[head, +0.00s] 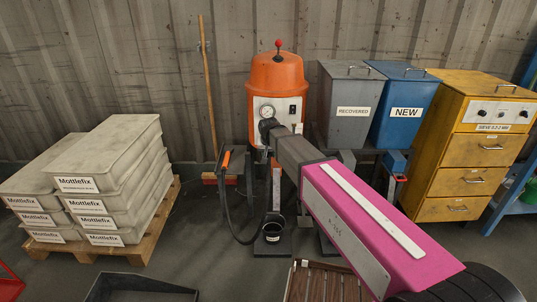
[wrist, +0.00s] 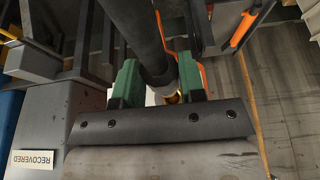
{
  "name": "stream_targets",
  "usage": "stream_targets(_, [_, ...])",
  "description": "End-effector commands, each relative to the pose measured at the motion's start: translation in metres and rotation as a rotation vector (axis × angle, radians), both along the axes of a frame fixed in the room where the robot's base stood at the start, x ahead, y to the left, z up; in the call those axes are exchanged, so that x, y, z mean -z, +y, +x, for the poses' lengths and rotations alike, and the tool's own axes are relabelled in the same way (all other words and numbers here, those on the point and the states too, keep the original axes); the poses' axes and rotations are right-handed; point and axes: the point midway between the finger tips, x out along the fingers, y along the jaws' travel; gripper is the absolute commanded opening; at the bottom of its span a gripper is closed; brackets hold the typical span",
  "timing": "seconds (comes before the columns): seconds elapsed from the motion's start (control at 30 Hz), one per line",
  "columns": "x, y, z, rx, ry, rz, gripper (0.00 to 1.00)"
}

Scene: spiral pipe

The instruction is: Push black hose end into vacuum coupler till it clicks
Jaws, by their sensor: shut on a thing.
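In the wrist view, my gripper (wrist: 160,82) has its two green fingers closed around the black hose (wrist: 140,28). The hose runs up and to the left out of that view. A pale collar and a small brass-coloured piece show at the hose end, just between the fingers and the dark gripper body. I cannot tell whether the brass piece belongs to the hose or to the coupler. In the head view, the orange vacuum unit (head: 277,75) stands behind my arm, with a gauge on its front.
Grey RECOVERED (head: 346,105) and blue NEW (head: 405,105) bins and a yellow drawer cabinet (head: 480,148) stand to the right.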

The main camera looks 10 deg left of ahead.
Motion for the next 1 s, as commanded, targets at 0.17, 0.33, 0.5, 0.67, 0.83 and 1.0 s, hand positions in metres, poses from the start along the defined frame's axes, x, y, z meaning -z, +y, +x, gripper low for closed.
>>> stream_targets(0.17, [0.000, 0.000, 0.001, 0.000, 0.000, 0.000, 0.12])
stream_targets(0.33, [0.000, 0.003, 0.009, 0.001, 0.000, 0.000, 0.12])
stream_targets(0.5, [0.000, 0.006, 0.021, 0.001, 0.000, 0.000, 0.12])
stream_targets(0.67, [0.000, 0.009, 0.035, 0.001, 0.000, 0.000, 0.12])
stream_targets(0.83, [0.000, 0.012, 0.048, 0.001, 0.000, 0.000, 0.12])
stream_targets(1.0, [0.000, 0.013, 0.055, 0.001, 0.000, 0.000, 0.12])
